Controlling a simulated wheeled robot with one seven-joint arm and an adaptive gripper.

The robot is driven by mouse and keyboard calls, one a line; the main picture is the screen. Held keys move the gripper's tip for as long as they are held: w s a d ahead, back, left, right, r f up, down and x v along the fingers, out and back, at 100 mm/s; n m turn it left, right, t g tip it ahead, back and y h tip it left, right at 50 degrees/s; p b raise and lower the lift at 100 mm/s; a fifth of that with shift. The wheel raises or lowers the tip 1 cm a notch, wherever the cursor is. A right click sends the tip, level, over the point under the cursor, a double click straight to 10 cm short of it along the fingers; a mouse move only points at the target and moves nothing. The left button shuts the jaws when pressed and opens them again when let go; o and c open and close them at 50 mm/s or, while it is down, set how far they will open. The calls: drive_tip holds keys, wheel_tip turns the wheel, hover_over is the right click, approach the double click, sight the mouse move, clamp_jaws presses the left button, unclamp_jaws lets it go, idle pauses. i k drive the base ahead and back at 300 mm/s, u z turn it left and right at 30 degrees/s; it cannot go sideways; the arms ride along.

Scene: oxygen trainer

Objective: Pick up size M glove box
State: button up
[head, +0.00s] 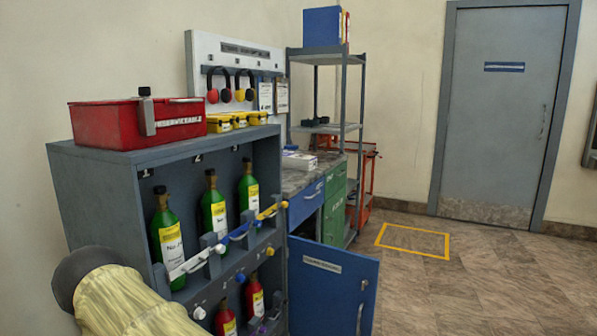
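A small white box with a purplish patch (299,160) lies on the grey worktop beyond the bottle cabinet. It may be a glove box, but its print is too small to read, so I cannot tell its size. No size M mark is readable anywhere in the head view. My gripper is not in view.
A grey cabinet (110,190) with green and red bottles stands close at left, a red case (110,122) and yellow boxes on top. A blue door (330,292) hangs open into the floor space. Behind stands a shelf (330,58). The floor at right (480,285) is clear.

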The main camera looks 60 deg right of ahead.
sight(300, 162)
drive_tip(key=z, duration=1.95)
